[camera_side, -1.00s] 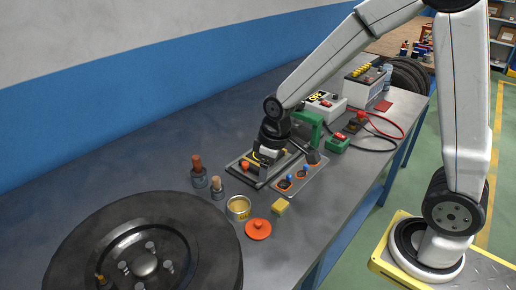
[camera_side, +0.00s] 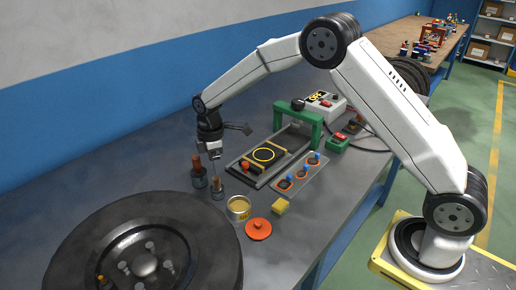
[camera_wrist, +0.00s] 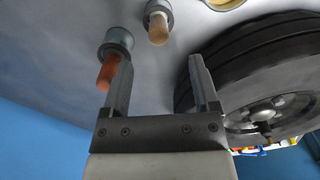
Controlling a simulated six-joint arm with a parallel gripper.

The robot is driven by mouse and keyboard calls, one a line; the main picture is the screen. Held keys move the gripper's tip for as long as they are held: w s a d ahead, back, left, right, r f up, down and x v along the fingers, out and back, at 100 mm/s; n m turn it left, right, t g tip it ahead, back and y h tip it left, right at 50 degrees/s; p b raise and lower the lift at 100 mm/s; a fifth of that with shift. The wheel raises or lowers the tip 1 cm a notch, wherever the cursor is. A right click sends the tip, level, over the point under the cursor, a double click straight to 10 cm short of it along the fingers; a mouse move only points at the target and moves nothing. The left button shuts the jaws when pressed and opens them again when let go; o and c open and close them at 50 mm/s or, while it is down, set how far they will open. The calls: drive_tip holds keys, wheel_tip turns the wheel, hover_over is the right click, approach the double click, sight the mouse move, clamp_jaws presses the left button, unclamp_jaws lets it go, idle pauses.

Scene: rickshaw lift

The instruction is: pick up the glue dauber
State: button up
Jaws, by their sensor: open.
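Two upright handled tools stand in dark grey holders on the bench. One has a reddish-brown handle (camera_side: 197,163); the other has a shorter tan handle (camera_side: 216,167). I cannot tell for sure which is the glue dauber. In the wrist view the reddish-brown handle (camera_wrist: 107,72) is beside the left finger, and the tan handle (camera_wrist: 158,30) lies beyond the fingertips, between their lines. My gripper (camera_side: 214,160) is open and empty, pointing down close to both tools; it also shows in the wrist view (camera_wrist: 161,66).
An open tin (camera_side: 238,208), a red-orange lid (camera_side: 258,229) and a yellow block (camera_side: 280,206) are in front of the tools. A large tyre (camera_side: 200,235) fills the near bench. A tray fixture with a green frame (camera_side: 300,113) stands to the right. The bench behind the tools is clear.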

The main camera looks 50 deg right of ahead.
sight(216, 178)
drive_tip(key=shift+f, duration=1.35)
drive_tip(key=shift+w+f, duration=0.1)
drive_tip(key=shift+f, duration=2.5)
clamp_jaws()
